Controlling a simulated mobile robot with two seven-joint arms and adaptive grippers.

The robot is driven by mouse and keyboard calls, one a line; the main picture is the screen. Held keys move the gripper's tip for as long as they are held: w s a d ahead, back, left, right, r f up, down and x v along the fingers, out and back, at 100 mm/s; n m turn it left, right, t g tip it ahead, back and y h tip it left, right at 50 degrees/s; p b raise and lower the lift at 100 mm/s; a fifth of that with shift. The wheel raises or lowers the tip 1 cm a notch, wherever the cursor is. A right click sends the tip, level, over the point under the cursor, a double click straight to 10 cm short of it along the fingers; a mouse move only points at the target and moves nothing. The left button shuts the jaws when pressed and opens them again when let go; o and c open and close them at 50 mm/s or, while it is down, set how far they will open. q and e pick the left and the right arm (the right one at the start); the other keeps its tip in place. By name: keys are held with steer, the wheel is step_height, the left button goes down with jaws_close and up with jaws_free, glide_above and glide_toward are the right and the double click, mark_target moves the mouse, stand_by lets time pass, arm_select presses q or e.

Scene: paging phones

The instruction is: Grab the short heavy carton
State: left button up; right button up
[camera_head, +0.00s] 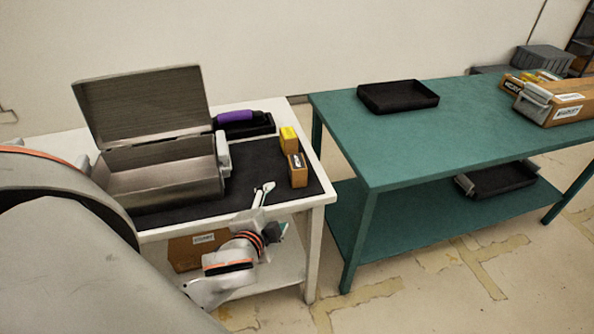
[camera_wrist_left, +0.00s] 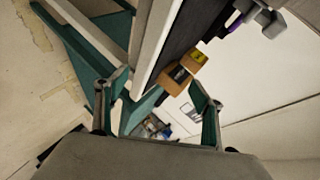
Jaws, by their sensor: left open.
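Two small brown cartons stand near the right edge of the dark mat on the white table. The front one (camera_head: 298,176) has a black-and-white label; the rear one (camera_head: 289,142) has a yellow label. Which is the short heavy carton, I cannot tell for sure. In the left wrist view the black-labelled carton (camera_wrist_left: 178,77) and the yellow-labelled carton (camera_wrist_left: 194,61) lie ahead, beyond the fingertips. My left gripper (camera_head: 263,192) is open and empty, left of and nearer than the front carton, apart from it. Its spread fingers show in the left wrist view (camera_wrist_left: 158,92). My right gripper is out of view.
An open metal box (camera_head: 165,175) with raised lid stands left on the mat. A purple-handled tool (camera_head: 240,118) lies behind it. Another carton (camera_head: 200,248) sits on the lower shelf.

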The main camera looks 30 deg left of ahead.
arm_select(q)
steer(key=w+d+r+m+t+h, duration=0.35)
steer(key=w+d+r+m, duration=0.2)
steer(key=r, duration=0.35)
steer(key=w+d+r+m+t+h, duration=0.35)
steer(key=w+d+r, duration=0.2)
steer(key=r, duration=0.25)
steer(key=d+r+m+h, duration=0.5)
steer(key=d+m+h, duration=0.3)
steer(key=m+h, duration=0.15)
steer(key=m+g+y, duration=0.9)
steer(key=m+g, duration=0.7)
steer(key=m, duration=0.1)
glide_above(295, 161)
steer(key=s+a, duration=0.1)
steer(key=s, duration=0.1)
steer(key=f, duration=1.3)
steer(key=shift+w+f, duration=0.2)
steer(key=shift+w, duration=0.05)
steer(key=shift+f, duration=0.3)
steer(key=x, duration=0.7)
steer(key=shift+a, duration=0.1)
steer(key=c, duration=1.5)
